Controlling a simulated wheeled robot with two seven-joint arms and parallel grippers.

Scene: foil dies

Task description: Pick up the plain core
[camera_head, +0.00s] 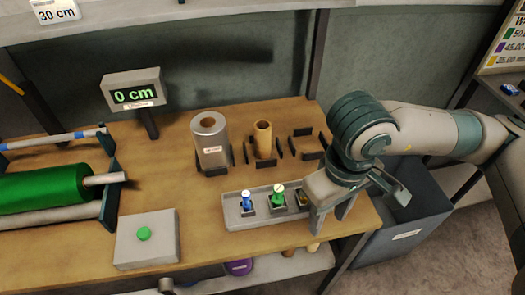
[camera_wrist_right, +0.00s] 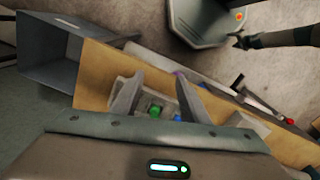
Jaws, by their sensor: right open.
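The plain core is most likely the bare tan cardboard tube (camera_head: 263,141), standing upright in a dark holder at the back of the wooden bench in the head view. My right gripper (camera_head: 331,213) is open and empty, fingers pointing down, over the right end of the die tray (camera_head: 250,226), in front of and to the right of the tube. In the right wrist view the right gripper's fingers (camera_wrist_right: 157,103) are apart, with the green die (camera_wrist_right: 156,111) between them. The tube does not show clearly there. A dark jaw-like arm end (camera_wrist_right: 242,42) may be my left gripper; its opening is unclear.
A silver foil roll (camera_head: 210,131) stands left of the tube; an empty dark holder (camera_head: 310,145) is to its right. The tray holds blue (camera_head: 247,200) and green (camera_head: 278,194) dies. A button box (camera_head: 146,247), a display (camera_head: 133,92), a green roll (camera_head: 45,188) and a grey bin (camera_head: 412,225) surround.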

